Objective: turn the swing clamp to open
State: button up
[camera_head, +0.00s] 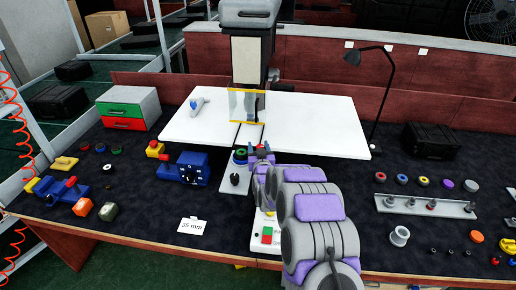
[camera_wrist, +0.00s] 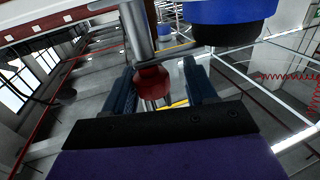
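In the wrist view a silver post (camera_wrist: 137,35) with a thin side rod (camera_wrist: 176,50) carries a red faceted piece (camera_wrist: 152,82); this looks like the swing clamp. My gripper (camera_wrist: 160,88) is open, with one dark blue finger on each side of the red piece. A gap shows on the right; the left finger looks very close, and contact cannot be told. In the head view my gripper (camera_head: 261,158) is at the fixture plate (camera_head: 229,183) in the table's middle, and my arm hides most of the clamp.
A blue and black cylinder (camera_wrist: 232,22) hangs close at the wrist view's upper right. In the head view a black knob (camera_head: 235,179) stands on the plate, a blue box (camera_head: 193,168) sits left, and a white board (camera_head: 310,122) with a yellow-edged clear guard (camera_head: 236,105) lies behind.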

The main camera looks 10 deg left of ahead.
jog(key=shift+d+r, duration=0.1)
jog(key=shift+d, duration=0.45)
jog(key=c, duration=0.5)
jog(key=shift+a, duration=0.2)
jog(key=c, duration=0.4)
jog(key=shift+o, duration=0.2)
